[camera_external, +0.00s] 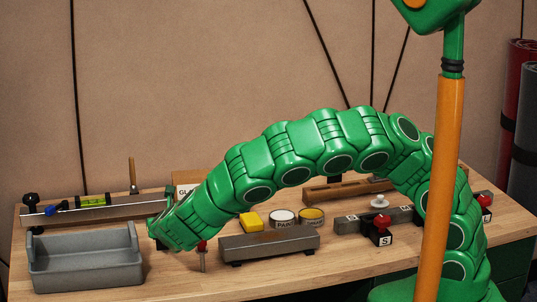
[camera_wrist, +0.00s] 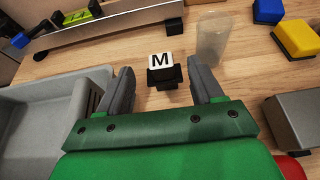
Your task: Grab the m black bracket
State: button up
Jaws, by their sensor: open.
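The M black bracket (camera_wrist: 162,77) stands on the wooden table in the wrist view, a dark piece with a white face marked M. My gripper (camera_wrist: 160,66) is open, with one dark finger to the left of the bracket and one to the right. In the picture the bracket lies between the fingertips, with gaps on both sides; how far ahead of them it stands is hard to tell. In the external view my gripper (camera_external: 176,234) is low over the table beside the grey tray, and the bracket is hidden there.
The grey tray (camera_external: 85,279) is left of my gripper. A rail with a spirit level (camera_external: 93,201) lies behind. A clear cup (camera_wrist: 212,40) stands right of the bracket. A grey block (camera_external: 270,243), a yellow block (camera_external: 251,222) and an S-marked piece (camera_external: 380,238) are farther right.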

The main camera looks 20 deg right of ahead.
jog(key=x, duration=0.5)
jog(key=shift+f, duration=0.25)
jog(key=shift+w, duration=0.25)
jog(key=shift+c, duration=0.5)
jog(key=c, duration=1.1)
